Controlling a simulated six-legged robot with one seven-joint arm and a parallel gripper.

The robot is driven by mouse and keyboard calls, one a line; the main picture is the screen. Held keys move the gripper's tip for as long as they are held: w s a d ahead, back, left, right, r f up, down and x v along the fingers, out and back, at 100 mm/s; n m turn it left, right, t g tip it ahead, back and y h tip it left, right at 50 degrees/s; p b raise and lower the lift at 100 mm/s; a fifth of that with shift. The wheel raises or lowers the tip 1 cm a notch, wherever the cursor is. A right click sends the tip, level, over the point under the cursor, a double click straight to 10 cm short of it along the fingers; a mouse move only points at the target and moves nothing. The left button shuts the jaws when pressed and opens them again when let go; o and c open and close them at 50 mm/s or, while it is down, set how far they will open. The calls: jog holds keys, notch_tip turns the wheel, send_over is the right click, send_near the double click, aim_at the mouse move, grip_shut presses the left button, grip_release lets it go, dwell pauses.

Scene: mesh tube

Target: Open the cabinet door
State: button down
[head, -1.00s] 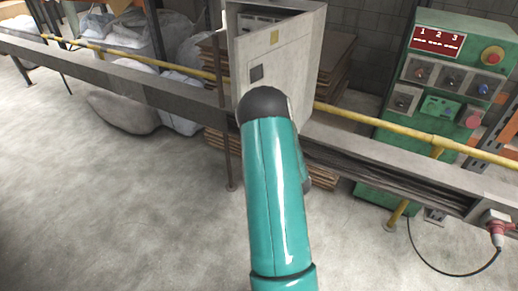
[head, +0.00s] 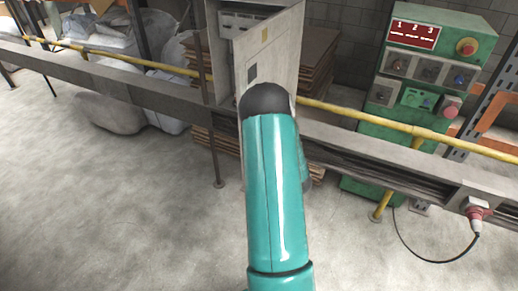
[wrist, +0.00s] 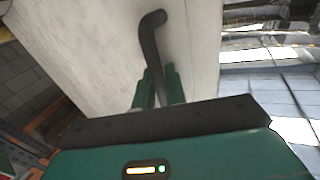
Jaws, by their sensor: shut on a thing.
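The grey cabinet door (head: 276,50) stands partly open in the head view, swung out to the right. The cabinet's inside (head: 236,22) shows to the left of it. The door also fills much of the wrist view (wrist: 100,45). A dark bent handle (wrist: 150,40) sticks out from the door there. My gripper (wrist: 158,88) has its two green fingers shut on the lower part of the handle. In the head view my teal arm hides the gripper and the handle.
A green control machine (head: 425,75) stands at the right. White sacks (head: 150,40) lie at the left. The concrete floor in front is clear.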

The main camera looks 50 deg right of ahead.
jog(key=shift+d, duration=0.2)
jog(key=c, duration=1.8)
grip_release()
jog(key=shift+a, duration=0.1)
jog(key=s, duration=0.4)
jog(key=s+a, duration=0.1)
jog(key=s, duration=0.4)
jog(key=s+a, duration=0.1)
jog(key=s, duration=0.3)
jog(key=shift+s+a, duration=0.15)
jog(key=shift+s, duration=0.15)
